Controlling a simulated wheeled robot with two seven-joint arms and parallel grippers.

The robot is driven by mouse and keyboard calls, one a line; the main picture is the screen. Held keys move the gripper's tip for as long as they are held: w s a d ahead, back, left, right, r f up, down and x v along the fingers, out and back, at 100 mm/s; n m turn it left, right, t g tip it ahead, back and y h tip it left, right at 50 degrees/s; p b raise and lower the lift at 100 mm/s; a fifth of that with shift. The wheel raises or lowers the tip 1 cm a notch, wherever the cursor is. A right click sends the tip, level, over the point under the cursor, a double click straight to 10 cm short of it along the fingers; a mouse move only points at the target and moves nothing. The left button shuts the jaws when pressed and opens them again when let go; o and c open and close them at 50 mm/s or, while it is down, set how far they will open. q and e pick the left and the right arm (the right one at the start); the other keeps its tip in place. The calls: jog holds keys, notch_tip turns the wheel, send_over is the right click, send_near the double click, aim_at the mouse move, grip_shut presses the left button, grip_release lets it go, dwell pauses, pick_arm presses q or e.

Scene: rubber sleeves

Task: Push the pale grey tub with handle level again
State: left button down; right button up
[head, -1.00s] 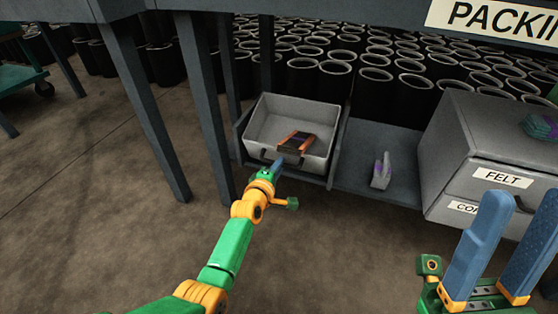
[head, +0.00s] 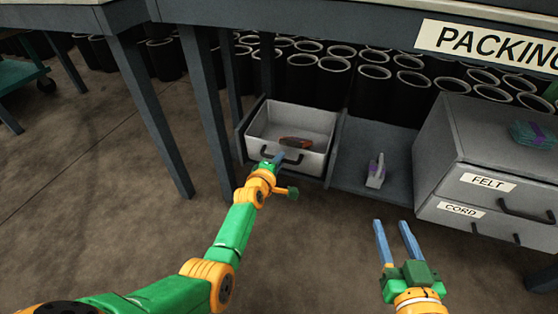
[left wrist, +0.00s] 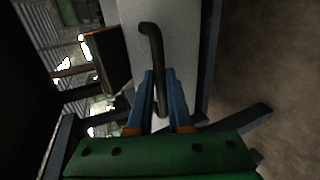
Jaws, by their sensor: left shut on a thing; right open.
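The pale grey tub (head: 320,154) sits in the left bay of the low shelf under the bench. Its front rim looks roughly in line with the bay; any small tilt is hard to tell. Its dark handle (head: 298,158) is on the front face and also shows in the left wrist view (left wrist: 152,38). My left gripper (head: 279,158) is shut on the handle, whose lower end runs between the blue fingers (left wrist: 161,98). An orange-brown piece (head: 296,142) lies inside the tub. My right gripper (head: 393,222) is open and empty, in front of the shelf.
Farther right stands a drawer unit (head: 450,160) labelled FELT and CORD, with a green bundle (head: 533,134) on top. Bench legs (head: 158,122) stand left of the tub. Black tubes crowd behind. The front floor is clear.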

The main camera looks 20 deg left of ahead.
pick_arm(q)
jog(key=shift+w+r+p, duration=0.2)
jog(key=shift+r+p, duration=0.3)
jog(key=shift+r, duration=0.15)
jog(key=shift+w+r, duration=0.1)
jog(key=shift+r, duration=0.1)
pick_arm(e)
jog(key=s+d+f+g+h, duration=0.1)
jog(key=s+d+f+g, duration=0.1)
jog(key=s+f+g, duration=0.3)
jog(key=shift+f+g, duration=0.3)
jog(key=shift+f, duration=1.35)
pick_arm(q)
jog(key=shift+r, duration=0.1)
jog(key=c, duration=0.9)
grip_release()
jog(key=shift+o, duration=0.2)
pick_arm(e)
jog(key=shift+h, duration=0.3)
